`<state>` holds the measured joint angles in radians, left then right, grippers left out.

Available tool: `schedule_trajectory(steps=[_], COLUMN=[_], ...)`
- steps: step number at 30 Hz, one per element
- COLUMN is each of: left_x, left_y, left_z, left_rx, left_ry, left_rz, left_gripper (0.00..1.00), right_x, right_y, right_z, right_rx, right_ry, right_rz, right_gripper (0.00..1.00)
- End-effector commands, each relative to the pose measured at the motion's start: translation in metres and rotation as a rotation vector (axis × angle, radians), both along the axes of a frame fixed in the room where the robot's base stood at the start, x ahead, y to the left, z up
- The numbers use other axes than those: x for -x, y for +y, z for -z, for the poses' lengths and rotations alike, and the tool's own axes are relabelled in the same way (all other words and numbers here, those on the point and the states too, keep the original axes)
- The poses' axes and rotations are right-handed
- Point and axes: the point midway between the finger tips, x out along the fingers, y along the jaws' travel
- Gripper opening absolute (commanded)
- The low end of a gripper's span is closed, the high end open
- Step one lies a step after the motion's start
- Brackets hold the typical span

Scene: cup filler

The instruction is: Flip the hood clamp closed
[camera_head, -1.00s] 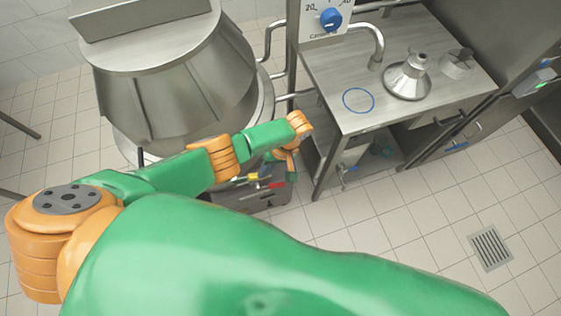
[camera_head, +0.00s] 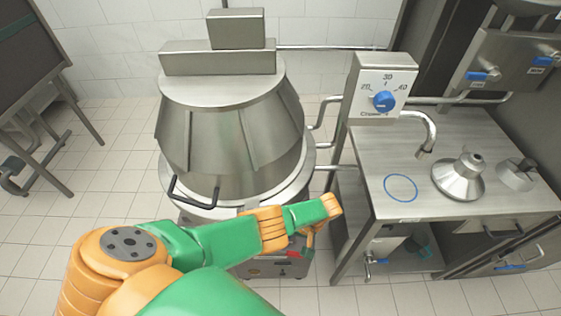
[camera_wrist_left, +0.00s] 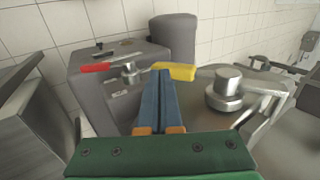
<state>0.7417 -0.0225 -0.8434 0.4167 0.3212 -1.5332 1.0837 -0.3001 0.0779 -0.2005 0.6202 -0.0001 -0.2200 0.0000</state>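The steel conical hood (camera_head: 225,130) sits on the round machine at the centre left of the head view, with a black handle (camera_head: 195,190) at its front rim. In the left wrist view, a grey box (camera_wrist_left: 125,95) carries a lever with a red grip (camera_wrist_left: 95,68) and a yellow grip (camera_wrist_left: 177,72). I cannot tell whether this is the hood clamp. My left gripper (camera_wrist_left: 163,75) has its blue fingers together, with nothing visible between them; their tips overlap the yellow grip in the picture, and contact is unclear. In the head view my left arm mostly hides it. My right gripper is not in view.
A dial panel (camera_head: 382,88) stands between machine and table. A round steel knob (camera_wrist_left: 226,88) lies right of the fingers.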

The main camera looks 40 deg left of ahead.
Motion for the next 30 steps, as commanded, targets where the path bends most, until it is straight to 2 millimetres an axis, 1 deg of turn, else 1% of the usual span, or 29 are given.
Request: schedule_trajectory(steps=[10, 21, 30], left_x=[0.005, 0.014, 0.018], left_y=[0.019, 0.033, 0.039], left_z=[0.017, 0.031, 0.036], left_rx=[0.001, 0.002, 0.0], left_ry=[0.001, 0.0, 0.0], left_rz=[-0.003, -0.002, -0.001], left_gripper=[0.0, 0.0, 0.0], right_x=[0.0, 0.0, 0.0], right_y=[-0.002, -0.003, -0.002], right_z=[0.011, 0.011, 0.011], right_rx=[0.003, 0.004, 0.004], right_ry=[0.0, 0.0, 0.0], right_rz=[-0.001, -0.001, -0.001], right_gripper=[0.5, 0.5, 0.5])
